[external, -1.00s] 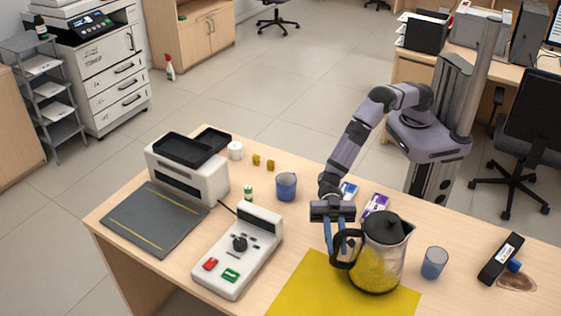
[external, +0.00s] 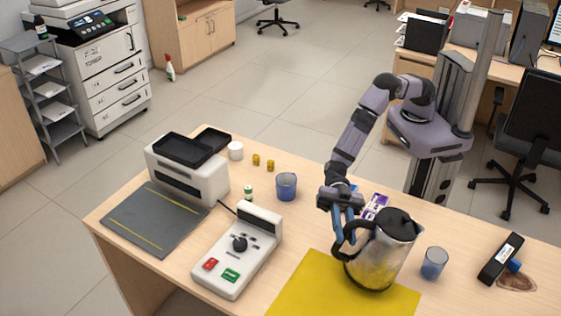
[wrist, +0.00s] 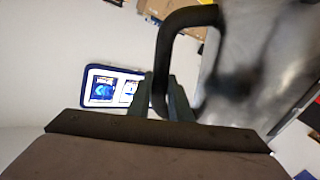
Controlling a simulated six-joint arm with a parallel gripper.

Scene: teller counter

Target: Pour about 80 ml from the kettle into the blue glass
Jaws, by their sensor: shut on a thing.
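My gripper (external: 345,226) is shut on the kettle's handle (external: 338,245). In the wrist view my gripper's fingers (wrist: 162,98) close around the black handle (wrist: 188,18), with the blurred kettle body (wrist: 255,65) to the right. A blue-tinted glass (external: 434,264) stands upright on the counter, right of the kettle. A deeper blue glass (external: 287,187) stands farther left, behind the keypad device. No stream of liquid is visible.
A yellow mat (external: 305,288) lies under and left of the kettle. A white control box (external: 237,253), a printer-like device (external: 188,168) and a dark mat (external: 155,220) are at left. A black stapler-like object (external: 500,259) lies at right. Cards (external: 375,206) lie behind the kettle.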

